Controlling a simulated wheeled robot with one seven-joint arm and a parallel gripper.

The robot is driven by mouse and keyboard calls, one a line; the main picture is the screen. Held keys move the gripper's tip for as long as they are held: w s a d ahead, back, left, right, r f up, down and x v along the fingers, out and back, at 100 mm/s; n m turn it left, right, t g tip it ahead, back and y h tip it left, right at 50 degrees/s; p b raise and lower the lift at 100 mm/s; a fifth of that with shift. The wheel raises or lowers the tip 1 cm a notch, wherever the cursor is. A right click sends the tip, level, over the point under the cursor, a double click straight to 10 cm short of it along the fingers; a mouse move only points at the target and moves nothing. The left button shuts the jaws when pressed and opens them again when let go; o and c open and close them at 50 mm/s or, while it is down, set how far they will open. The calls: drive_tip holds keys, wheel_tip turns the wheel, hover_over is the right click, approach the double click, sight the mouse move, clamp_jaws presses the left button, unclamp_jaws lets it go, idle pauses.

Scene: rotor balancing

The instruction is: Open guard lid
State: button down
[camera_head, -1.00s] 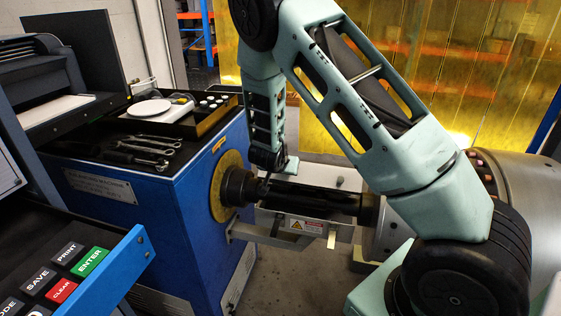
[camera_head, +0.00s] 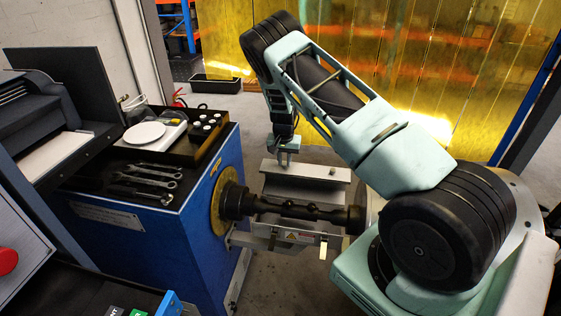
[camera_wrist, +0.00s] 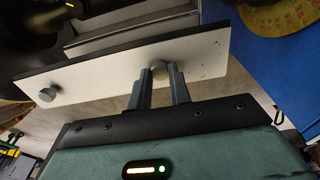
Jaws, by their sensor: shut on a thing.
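The guard lid (camera_head: 310,173) is a pale grey panel behind the dark rotor shaft (camera_head: 300,211), with its upper edge raised. In the wrist view the lid (camera_wrist: 110,73) shows a white face with two round knobs. My gripper (camera_head: 287,149) is at the lid's upper edge, left of its middle. In the wrist view my gripper (camera_wrist: 160,82) is shut on the right-hand knob (camera_wrist: 160,69). The other knob (camera_wrist: 46,95) is free, to the left. The lid's hinge cannot be made out.
The blue balancing machine (camera_head: 205,205) stands left of the lid, with a yellow flange (camera_head: 221,201) at the shaft's end. Wrenches (camera_head: 145,182) and a scale (camera_head: 145,133) lie on top. My arm spans the right side. Open floor lies beyond the lid.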

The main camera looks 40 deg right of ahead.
drive_tip(key=w+d+b, duration=0.1)
drive_tip(key=w+d+f+b, duration=0.1)
drive_tip(key=d+b, duration=0.1)
drive_tip(key=shift+w+d+f, duration=0.1)
drive_tip(key=shift+w+d, duration=0.1)
drive_tip(key=shift+w, duration=0.1)
drive_tip(key=shift+w+d+b, duration=0.5)
drive_tip(key=shift+d+b, duration=0.15)
drive_tip(key=shift+b, duration=0.05)
drive_tip(key=c, duration=1.3)
unclamp_jaws()
drive_tip(key=shift+y, duration=0.3)
wheel_tip(320, 180, up, 17)
drive_tip(key=a+b, duration=0.1)
drive_tip(key=b, duration=0.2)
drive_tip(key=shift+s+r+b, duration=0.2)
drive_tip(key=shift+s+b, duration=0.2)
drive_tip(key=shift+a, duration=0.15)
